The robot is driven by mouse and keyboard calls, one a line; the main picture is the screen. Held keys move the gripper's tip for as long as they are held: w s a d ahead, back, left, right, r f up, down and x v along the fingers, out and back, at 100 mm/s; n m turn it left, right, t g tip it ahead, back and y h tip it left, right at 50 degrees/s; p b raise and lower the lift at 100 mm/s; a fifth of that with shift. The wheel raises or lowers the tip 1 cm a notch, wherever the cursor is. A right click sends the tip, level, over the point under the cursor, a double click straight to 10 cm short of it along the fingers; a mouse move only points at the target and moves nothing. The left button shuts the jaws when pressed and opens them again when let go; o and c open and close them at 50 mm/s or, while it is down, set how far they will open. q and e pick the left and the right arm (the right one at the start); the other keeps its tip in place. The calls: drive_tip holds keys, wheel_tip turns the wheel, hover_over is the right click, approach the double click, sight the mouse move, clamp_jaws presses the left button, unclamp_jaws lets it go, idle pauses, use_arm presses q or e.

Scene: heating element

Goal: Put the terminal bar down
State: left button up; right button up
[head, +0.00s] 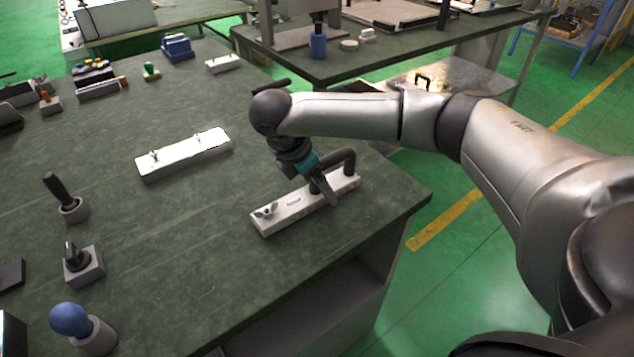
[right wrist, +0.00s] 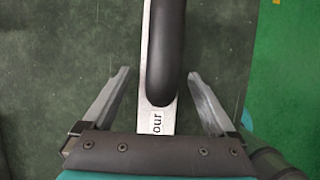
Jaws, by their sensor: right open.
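A pale grey bar with a black arched handle, a wing-shaped nut and a printed label, which I take for the terminal bar (head: 291,207), lies on the dark green table near its right front corner. My right gripper (head: 324,190) is low over the bar at its handle. In the right wrist view my right gripper (right wrist: 158,73) is open, one finger on each side of the black handle (right wrist: 165,50) and the bar (right wrist: 154,120), with gaps on both sides. The gripper partly hides the bar's middle. My left gripper is not in view.
A second pale bar with two small studs (head: 185,155) lies to the left on the table (head: 200,250). A black-handled tool in a holder (head: 72,207), a black knob on a block (head: 84,264) and a blue ball-topped piece (head: 70,319) stand at left. The table edge is close on the right.

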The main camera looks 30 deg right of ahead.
sight(298, 200)
drive_tip(key=shift+r, duration=0.15)
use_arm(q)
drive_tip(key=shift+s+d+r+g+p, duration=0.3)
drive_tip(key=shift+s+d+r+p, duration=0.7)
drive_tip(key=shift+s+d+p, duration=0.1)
use_arm(e)
drive_tip(key=v, duration=1.2)
